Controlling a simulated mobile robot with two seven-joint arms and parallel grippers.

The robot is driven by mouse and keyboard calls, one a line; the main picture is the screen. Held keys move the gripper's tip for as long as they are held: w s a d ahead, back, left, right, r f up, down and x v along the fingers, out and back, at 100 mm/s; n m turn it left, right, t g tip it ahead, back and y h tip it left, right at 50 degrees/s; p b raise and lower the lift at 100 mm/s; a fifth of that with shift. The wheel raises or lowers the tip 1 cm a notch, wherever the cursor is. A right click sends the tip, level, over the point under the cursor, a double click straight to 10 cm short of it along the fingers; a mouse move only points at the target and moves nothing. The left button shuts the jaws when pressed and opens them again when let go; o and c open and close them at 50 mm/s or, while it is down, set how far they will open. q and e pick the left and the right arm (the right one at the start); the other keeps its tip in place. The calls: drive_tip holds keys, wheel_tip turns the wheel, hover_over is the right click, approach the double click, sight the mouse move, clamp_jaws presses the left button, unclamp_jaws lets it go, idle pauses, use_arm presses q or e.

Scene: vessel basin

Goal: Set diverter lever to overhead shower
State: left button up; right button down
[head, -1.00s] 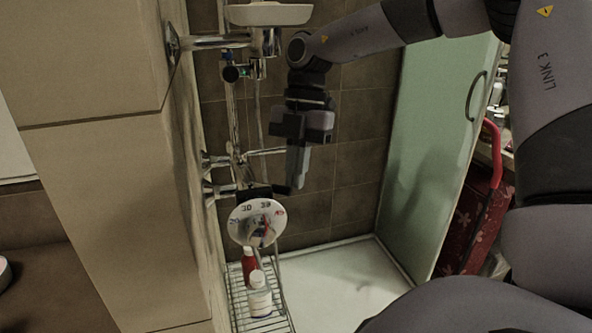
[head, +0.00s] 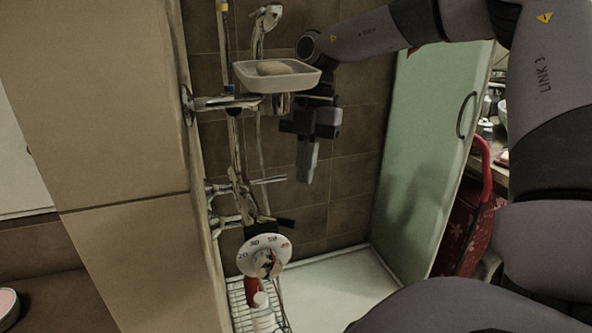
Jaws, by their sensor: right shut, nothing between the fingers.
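The shower mixer stands along the tiled wall left of centre. Its round temperature dial (head: 246,262) has printed numbers and faces me. A dark-tipped lever (head: 285,223) sticks out to the right just above the dial. A thin chrome lever (head: 270,180) sticks out to the right higher up. I cannot tell for certain which of the two is the diverter lever. My right gripper (head: 306,178) points down, shut and empty. In the picture it is right of the chrome lever and above the dark-tipped one. My left gripper is not in view.
A soap dish (head: 250,82) with soap sits on the rail above, left of my right gripper, with a hand shower (head: 267,17) behind it. A wire basket (head: 240,310) with bottles hangs below the dial. A greenish glass door (head: 425,150) stands at right.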

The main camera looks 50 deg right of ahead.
drive_tip(key=shift+v, duration=1.45)
drive_tip(key=shift+s, duration=0.1)
